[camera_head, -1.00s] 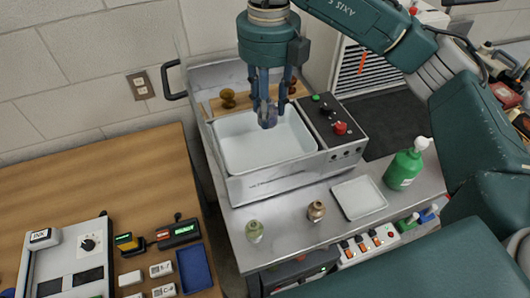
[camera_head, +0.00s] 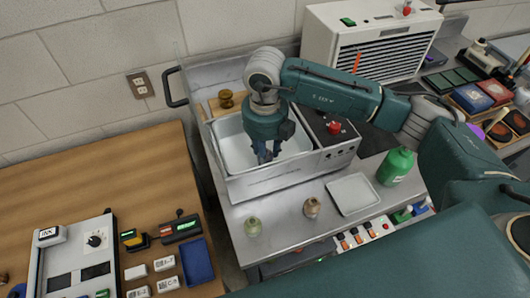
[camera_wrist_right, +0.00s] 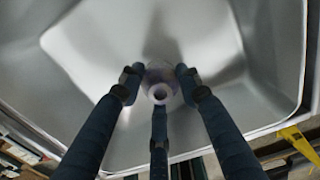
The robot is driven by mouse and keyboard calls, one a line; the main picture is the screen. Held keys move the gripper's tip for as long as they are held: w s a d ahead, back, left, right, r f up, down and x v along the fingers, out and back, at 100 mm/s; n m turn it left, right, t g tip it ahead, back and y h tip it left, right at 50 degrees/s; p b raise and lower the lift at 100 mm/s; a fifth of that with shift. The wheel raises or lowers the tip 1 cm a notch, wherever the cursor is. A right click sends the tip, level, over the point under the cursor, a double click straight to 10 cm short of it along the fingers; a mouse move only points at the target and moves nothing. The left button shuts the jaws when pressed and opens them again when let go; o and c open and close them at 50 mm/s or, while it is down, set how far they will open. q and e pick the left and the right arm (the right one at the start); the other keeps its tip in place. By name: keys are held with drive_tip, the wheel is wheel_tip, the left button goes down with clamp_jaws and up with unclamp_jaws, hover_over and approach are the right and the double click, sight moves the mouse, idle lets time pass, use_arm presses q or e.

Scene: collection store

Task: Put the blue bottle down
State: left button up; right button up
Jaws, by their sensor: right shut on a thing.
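My right gripper (camera_head: 265,158) points down over the front part of the white-lined basin (camera_head: 232,143). It is shut on the blue bottle, which the fingers mostly hide in the head view. In the right wrist view the bottle (camera_wrist_right: 160,91) is a small, pale bluish-purple, see-through shape with a round mouth, between the three fingers of the right gripper (camera_wrist_right: 160,86). The pale basin shows behind it. I cannot tell whether the bottle touches the basin floor. My left gripper is not in view.
A panel with a red knob (camera_head: 334,127) adjoins the basin. On the steel counter stand a pale green bottle (camera_head: 253,226), a brown one (camera_head: 311,208), a white tray (camera_head: 352,194) and a green dispenser (camera_head: 395,166). A wooden table (camera_head: 85,182) is at left.

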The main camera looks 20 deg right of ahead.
drive_tip(key=shift+f, duration=0.1)
drive_tip(key=shift+f+b, duration=0.15)
drive_tip(key=shift+b, duration=0.15)
drive_tip(key=o, duration=1.2)
drive_tip(key=shift+c, duration=0.2)
drive_tip(key=shift+o, duration=0.4)
drive_tip(key=shift+r, duration=0.45)
wheel_tip(320, 180, up, 10)
drive_tip(key=shift+r+b, duration=0.25)
drive_tip(key=shift+b, duration=0.95)
drive_tip(key=shift+r, duration=0.6)
